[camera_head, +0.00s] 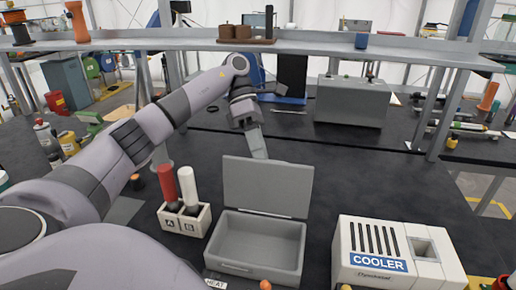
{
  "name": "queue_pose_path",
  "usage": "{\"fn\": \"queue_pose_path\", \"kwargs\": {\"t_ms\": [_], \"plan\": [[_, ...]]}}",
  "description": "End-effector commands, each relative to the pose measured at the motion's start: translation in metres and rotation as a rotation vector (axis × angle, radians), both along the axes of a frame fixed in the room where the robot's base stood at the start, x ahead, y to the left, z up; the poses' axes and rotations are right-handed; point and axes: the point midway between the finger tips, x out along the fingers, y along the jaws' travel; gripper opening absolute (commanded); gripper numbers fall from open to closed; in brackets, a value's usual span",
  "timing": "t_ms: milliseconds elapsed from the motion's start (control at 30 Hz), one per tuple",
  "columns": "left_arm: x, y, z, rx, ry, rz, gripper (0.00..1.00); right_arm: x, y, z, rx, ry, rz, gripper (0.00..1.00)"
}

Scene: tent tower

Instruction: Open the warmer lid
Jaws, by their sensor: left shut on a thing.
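The warmer (257,272) is a grey box on the dark table, at the lower middle of the head view. Its lid (267,188) stands raised, close to upright at the back of the box, and the inside shows empty. My left gripper (260,154) is at the lid's top edge, reaching down from behind it. It is shut on the lid, though its fingertips are partly hidden behind that edge. My right gripper is not in view.
A white cooler (395,258) stands right of the warmer. A white holder marked A and B (185,221), with a red and a white bottle, stands to its left. A shelf (330,45) crosses above the table. A grey case (350,103) sits at the back.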

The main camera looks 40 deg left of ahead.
Motion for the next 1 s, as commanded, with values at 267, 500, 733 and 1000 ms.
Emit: {"fn": "queue_pose_path", "kwargs": {"t_ms": [267,500,733,1000], "plan": [[-0.0042,0.0031,-0.0141,0.006,0.059,-0.012,0.0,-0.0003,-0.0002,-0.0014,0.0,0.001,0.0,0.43],[-0.0043,0.003,-0.0141,0.006,0.06,-0.012,0.0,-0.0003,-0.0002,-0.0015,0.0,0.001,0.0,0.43],[-0.0044,0.0035,-0.014,0.007,0.06,-0.011,0.38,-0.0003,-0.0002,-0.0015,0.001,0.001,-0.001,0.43],[-0.0042,0.0056,-0.0123,0.008,0.06,-0.009,0.38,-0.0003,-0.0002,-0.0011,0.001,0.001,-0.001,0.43]]}}
